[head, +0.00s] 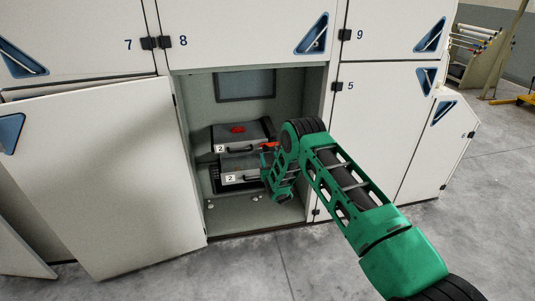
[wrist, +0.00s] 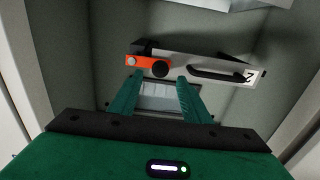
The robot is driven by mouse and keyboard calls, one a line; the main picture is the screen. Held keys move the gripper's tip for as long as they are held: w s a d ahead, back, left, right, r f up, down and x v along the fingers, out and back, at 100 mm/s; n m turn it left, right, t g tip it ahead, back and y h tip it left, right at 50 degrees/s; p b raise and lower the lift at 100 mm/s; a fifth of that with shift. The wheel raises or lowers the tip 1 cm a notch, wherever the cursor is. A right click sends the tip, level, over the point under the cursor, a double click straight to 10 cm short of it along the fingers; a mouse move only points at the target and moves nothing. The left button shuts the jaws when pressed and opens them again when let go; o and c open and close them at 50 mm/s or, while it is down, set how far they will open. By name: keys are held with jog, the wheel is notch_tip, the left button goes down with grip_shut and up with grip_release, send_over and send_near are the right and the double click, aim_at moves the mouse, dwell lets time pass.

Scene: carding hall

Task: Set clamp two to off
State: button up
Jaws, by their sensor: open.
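An orange lever (head: 270,146), likely the clamp, sits at the right front of a grey unit (head: 232,136) labelled 2 inside the open cabinet. In the wrist view the orange lever (wrist: 146,63) lies across the end of a pale bar (wrist: 205,66), which has a black handle and a 2 label. A dark round knob (wrist: 159,69) is at the lever's right part. My gripper (wrist: 159,80) is open, its two fingers pointing at the lever with the knob between them in the picture. I cannot tell whether they touch it. In the head view my gripper (head: 268,163) partly hides the unit's right side.
A lower drawer front (head: 242,178), also labelled 2, is beneath. A red part (head: 238,129) lies on top of the unit. The cabinet door (head: 120,170) stands open at left. Cabinet walls (head: 315,130) enclose the sides. Small pale bits lie on the cabinet floor (head: 250,213).

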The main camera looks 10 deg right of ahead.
aim_at(266, 149)
jog(key=shift+w, duration=2.85)
jog(key=shift+c, duration=0.5)
